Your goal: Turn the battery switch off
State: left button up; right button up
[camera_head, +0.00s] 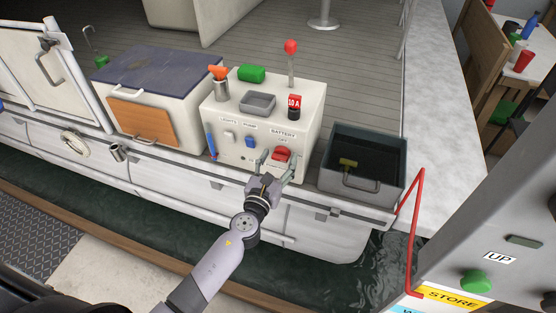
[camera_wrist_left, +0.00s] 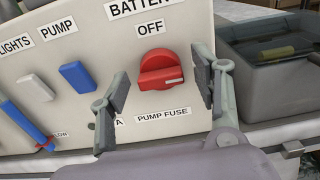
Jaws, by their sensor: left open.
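The red battery switch (camera_head: 281,154) is a round rotary knob on the front of the white console (camera_head: 308,137), under the labels BATTERY and OFF. In the left wrist view the red knob (camera_wrist_left: 161,72) has its white pointer line toward the right, not up at OFF. My left gripper (camera_head: 276,163) is open, with one finger on each side of the knob. In the left wrist view the fingertips of my left gripper (camera_wrist_left: 161,87) stand apart from the knob, with a gap on both sides. My right gripper is not in view.
A white lights switch (camera_wrist_left: 36,88) and a blue pump switch (camera_wrist_left: 77,76) sit left of the knob. A dark grey bin (camera_head: 390,168) stands right of the console. A red-knobbed lever (camera_head: 291,60) rises from the console top. Water (camera_head: 300,258) lies below the boat's side.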

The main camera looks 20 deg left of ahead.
pick_arm(q)
jog(key=shift+c, duration=0.4)
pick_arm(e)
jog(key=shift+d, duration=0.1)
pick_arm(q)
jog(key=c, duration=1.1)
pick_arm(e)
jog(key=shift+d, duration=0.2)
